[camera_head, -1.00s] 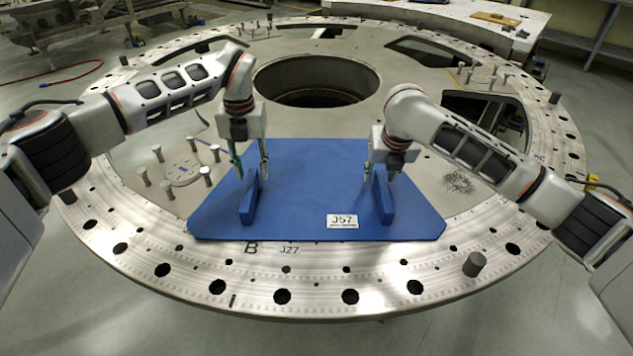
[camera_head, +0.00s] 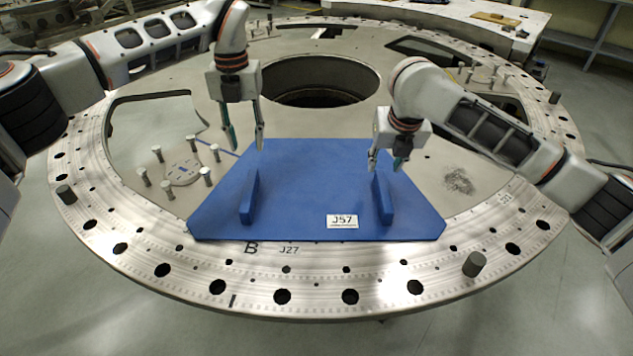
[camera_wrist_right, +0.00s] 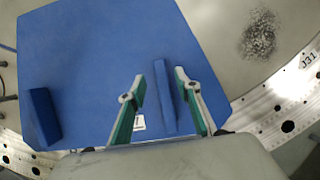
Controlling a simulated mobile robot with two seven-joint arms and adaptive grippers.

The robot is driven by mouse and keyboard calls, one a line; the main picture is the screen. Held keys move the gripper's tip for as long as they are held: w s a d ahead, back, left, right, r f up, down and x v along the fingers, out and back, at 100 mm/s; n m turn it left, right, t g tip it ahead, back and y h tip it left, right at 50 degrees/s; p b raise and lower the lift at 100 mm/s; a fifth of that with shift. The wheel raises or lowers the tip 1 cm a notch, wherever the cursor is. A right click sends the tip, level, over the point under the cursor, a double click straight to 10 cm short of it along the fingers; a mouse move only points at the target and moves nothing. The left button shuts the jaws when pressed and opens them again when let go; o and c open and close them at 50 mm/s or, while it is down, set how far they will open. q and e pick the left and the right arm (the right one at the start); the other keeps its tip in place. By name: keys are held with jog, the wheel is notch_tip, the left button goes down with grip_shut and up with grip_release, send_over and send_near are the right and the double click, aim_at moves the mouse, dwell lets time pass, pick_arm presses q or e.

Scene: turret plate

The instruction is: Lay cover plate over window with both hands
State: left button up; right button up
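The blue cover plate (camera_head: 310,185) lies flat on the front part of the round metal turret plate (camera_head: 317,270). It has a left upright handle (camera_head: 249,198), a right upright handle (camera_head: 383,200) and a white J57 label (camera_head: 342,221). No window opening shows around its edges; whatever is beneath it is hidden. My left gripper (camera_head: 246,145) is open and empty, above and behind the left handle. My right gripper (camera_head: 386,167) is open above the right handle. In the right wrist view, the right gripper (camera_wrist_right: 160,78) has its fingers apart, with the right handle (camera_wrist_right: 165,97) below, not gripped.
A round disc (camera_head: 183,170) ringed by several upright pins lies left of the cover plate. A large round hole (camera_head: 317,80) is behind it. A short grey post (camera_head: 474,264) stands at front right. Dark shavings (camera_head: 458,181) lie to the right.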

jog(key=v, duration=0.6)
